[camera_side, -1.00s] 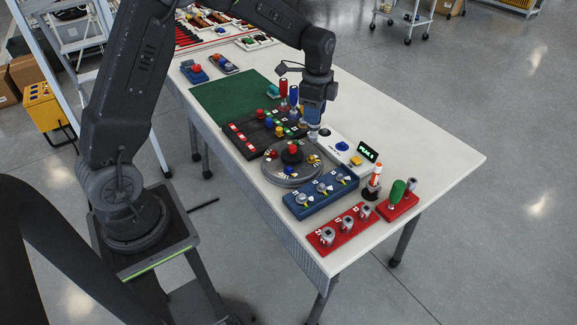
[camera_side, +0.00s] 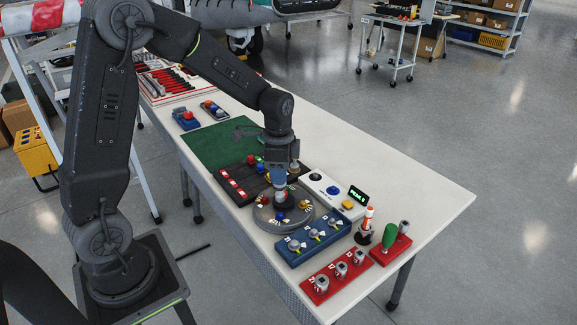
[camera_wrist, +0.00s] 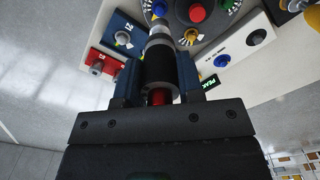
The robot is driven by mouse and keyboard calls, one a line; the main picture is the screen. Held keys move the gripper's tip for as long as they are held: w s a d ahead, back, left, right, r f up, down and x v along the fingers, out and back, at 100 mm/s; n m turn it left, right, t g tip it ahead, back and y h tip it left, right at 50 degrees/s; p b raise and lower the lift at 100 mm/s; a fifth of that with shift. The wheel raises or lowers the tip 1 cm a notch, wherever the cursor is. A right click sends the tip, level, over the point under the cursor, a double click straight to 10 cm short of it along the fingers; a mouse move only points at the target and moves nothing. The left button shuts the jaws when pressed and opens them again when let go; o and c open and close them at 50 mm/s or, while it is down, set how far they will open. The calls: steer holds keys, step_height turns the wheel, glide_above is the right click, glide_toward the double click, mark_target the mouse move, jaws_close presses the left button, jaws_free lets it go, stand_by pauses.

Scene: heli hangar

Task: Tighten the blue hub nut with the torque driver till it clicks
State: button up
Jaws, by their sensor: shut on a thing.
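My gripper (camera_side: 281,178) points down over the grey round hub disc (camera_side: 262,222). In the wrist view my gripper (camera_wrist: 156,85) is shut on a tool with a red part, a black sleeve and a silver socket, which I take for the torque driver (camera_wrist: 158,68). The blue hub nut (camera_wrist: 160,8) shows just beyond the socket tip; I cannot tell whether they touch. In the side view the blue nut (camera_side: 280,217) sits on the front of the disc.
A blue block with dials (camera_side: 312,238) and a red socket block (camera_side: 334,277) stand in front of the disc. A white box (camera_side: 330,190) with a lit display (camera_side: 358,195) is behind right. A green-handled driver (camera_side: 390,236) and an orange-white one (camera_side: 367,222) stand right. The table's right end is clear.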

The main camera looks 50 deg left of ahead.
mark_target(280, 190)
steer(key=shift+f, duration=2.1)
steer(key=shift+f, duration=1.05)
